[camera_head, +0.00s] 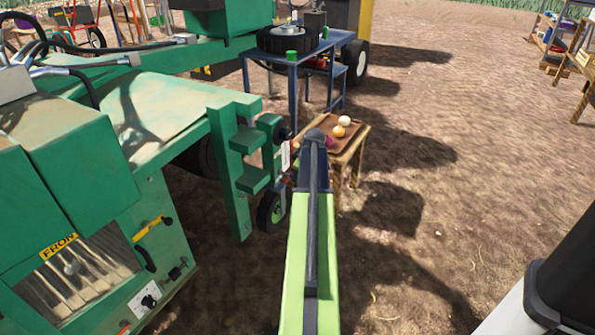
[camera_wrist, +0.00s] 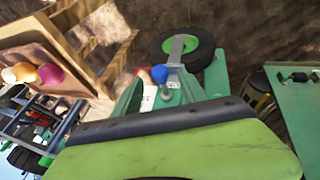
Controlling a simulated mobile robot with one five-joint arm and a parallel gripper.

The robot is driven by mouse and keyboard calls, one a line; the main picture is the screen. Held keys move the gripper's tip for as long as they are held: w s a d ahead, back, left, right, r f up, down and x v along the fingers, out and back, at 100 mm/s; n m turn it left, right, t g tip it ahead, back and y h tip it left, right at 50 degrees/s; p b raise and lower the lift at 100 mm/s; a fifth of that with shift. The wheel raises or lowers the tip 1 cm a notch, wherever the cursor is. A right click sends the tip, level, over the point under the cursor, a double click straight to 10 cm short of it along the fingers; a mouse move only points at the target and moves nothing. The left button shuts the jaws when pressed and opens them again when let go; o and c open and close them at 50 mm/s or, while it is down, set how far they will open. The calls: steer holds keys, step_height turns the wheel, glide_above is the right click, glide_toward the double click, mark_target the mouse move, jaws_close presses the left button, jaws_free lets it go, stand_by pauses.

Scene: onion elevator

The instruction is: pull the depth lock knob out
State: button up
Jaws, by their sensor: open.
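In the wrist view a blue round knob (camera_wrist: 160,74) sits on a green bracket (camera_wrist: 128,102), beside a white label (camera_wrist: 148,99); it looks like the depth lock knob. In the head view a dark round knob (camera_head: 284,133) shows near a white label on the green frame (camera_head: 243,170); I cannot tell whether it is the same one. My lime arm ends close to the right of that frame. My gripper's fingers cannot be made out in either view. My lime link fills the bottom of the wrist view, and nothing is seen touching the blue knob.
A small wooden table (camera_head: 352,160) with a tray of onions (camera_head: 344,121) stands just behind my arm. A green-hubbed wheel (camera_head: 272,212) is below the frame. The large green machine (camera_head: 80,165) fills the left. Open dirt ground lies to the right.

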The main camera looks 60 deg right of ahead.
steer(key=p+v, duration=1)
steer(key=v, duration=0.3)
steer(key=shift+s+r, duration=0.2)
steer(key=shift+r, duration=0.05)
